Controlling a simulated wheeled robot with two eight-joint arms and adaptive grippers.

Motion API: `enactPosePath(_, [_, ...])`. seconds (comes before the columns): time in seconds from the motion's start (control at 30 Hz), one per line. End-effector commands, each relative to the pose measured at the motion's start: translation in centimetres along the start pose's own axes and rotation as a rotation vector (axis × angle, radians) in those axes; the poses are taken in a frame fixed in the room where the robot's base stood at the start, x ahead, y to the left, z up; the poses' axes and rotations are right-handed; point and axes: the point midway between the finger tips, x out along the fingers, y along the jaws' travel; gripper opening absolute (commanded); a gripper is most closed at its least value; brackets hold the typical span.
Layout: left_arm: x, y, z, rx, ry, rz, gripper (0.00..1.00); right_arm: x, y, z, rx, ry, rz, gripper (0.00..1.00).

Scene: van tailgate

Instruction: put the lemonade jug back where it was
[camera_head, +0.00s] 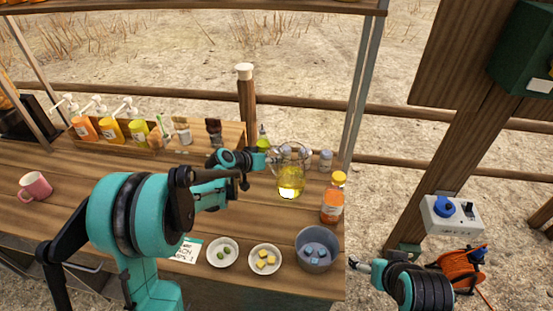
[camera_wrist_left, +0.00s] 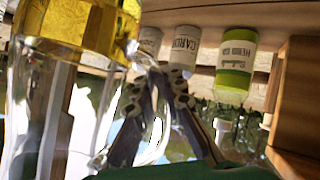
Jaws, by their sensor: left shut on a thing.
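The lemonade jug (camera_head: 291,183) is clear glass with yellow liquid in its lower part. It is upright over the right half of the wooden counter, left of the orange bottle. I cannot tell whether its base touches the counter. My left gripper (camera_head: 268,160) is shut on the jug from its left side. In the left wrist view the jug (camera_wrist_left: 85,30) fills the left side, and the fingers of the left gripper (camera_wrist_left: 160,110) are at its glass handle. My right gripper (camera_head: 358,264) is low, beyond the counter's right edge; its finger opening is unclear.
An orange bottle (camera_head: 332,198) and a grey bucket (camera_head: 316,249) stand near the right edge. Two small bowls (camera_head: 222,253) (camera_head: 265,259) are at the front. Pump bottles (camera_head: 111,130) and a pink mug (camera_head: 35,186) are left.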

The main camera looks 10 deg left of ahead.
Motion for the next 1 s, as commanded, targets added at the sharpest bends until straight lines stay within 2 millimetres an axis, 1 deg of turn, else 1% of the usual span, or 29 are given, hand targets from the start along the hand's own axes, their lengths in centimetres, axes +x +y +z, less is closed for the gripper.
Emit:
enactPosePath(0.3, [1.9, -1.3, 2.6, -0.003, 0.002, 0.001, 0.0, 1.3, 0.0, 0.9, 0.0, 0.0, 0.0, 0.86])
enactPosePath(0.57, [1.8, -1.3, 2.6, -0.003, 0.002, 0.002, 0.0, 1.2, 0.0, 0.8, 0.0, 0.0, 0.0, 0.86])
enactPosePath(0.7, [2.0, -1.4, 2.9, -0.003, 0.002, 0.001, 0.0, 1.5, 0.0, 1.0, 0.0, 0.0, 0.0, 0.86])
enactPosePath(0.73, [2.0, -1.5, 2.9, 0.0, 0.0, 0.0, 0.16, 1.4, 0.0, 1.0, 0.0, 0.0, 0.0, 0.86])
enactPosePath(0.8, [2.0, -1.5, 2.9, 0.0, 0.0, 0.0, 0.31, 1.4, 0.0, 1.0, 0.0, 0.0, 0.0, 0.86])
enactPosePath(1.0, [2.0, -1.4, 2.8, 0.0, 0.0, 0.0, 0.31, 1.4, 0.0, 1.0, 0.0, 0.0, 0.0, 0.86])
